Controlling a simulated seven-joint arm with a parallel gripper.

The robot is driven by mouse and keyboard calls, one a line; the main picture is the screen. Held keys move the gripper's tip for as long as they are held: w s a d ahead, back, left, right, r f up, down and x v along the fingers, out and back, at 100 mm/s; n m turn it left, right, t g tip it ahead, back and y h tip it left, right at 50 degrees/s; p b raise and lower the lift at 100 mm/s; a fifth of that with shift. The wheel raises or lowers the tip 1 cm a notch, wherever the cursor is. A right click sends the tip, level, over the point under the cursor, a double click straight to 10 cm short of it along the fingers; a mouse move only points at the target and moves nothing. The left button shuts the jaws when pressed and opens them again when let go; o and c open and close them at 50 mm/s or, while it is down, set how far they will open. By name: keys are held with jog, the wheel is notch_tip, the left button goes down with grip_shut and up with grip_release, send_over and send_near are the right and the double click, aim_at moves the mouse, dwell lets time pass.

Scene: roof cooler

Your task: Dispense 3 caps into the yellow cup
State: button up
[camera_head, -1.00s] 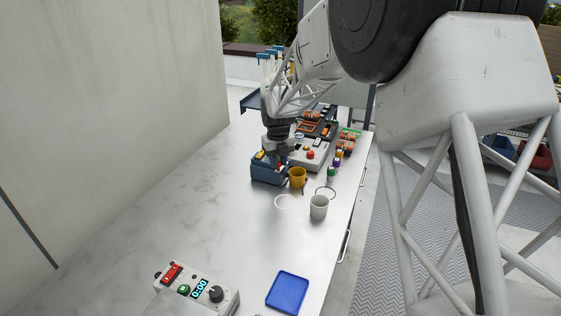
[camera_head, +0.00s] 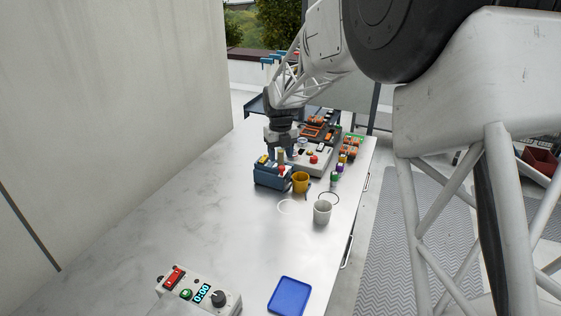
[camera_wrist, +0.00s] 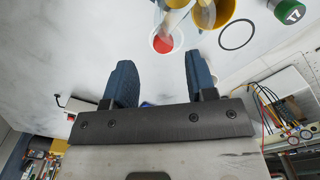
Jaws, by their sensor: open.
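The yellow cup (camera_head: 300,183) stands upright on the metal table, just right of a blue box (camera_head: 271,179); part of a yellow cup also shows at the top of the wrist view (camera_wrist: 214,12). My gripper (camera_wrist: 160,62) is open, with nothing between its two blue fingers. Beyond the fingertips is a small white round piece with a red inside (camera_wrist: 163,43), with a pale column leaning over it. In the head view a pale upright cylinder (camera_head: 281,156) stands by the box, below my wrist. I cannot make out any loose caps.
A blue tray (camera_head: 289,296) and timer box (camera_head: 199,292) are in front. The table's left is clear.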

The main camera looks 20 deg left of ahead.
jog(key=shift+r, duration=1.6)
jog(key=shift+c, duration=0.3)
jog(key=shift+s+d+f+n+g, duration=0.2)
jog(key=shift+d+f+n+g, duration=0.25)
jog(key=shift+f, duration=0.1)
jog(key=s+d+f+n+g+y, duration=0.3)
jog(key=d+f+n+g+y, duration=0.25)
jog(key=n+y, duration=0.2)
jog(key=w+d+f+n+y, duration=0.1)
jog(key=w+f+n+y, duration=0.1)
jog(key=w+n+y, duration=0.3)
jog(key=shift+w+d+f+y, duration=0.15)
jog(key=shift+w+y, duration=0.55)
jog(key=shift+y, duration=1.35)
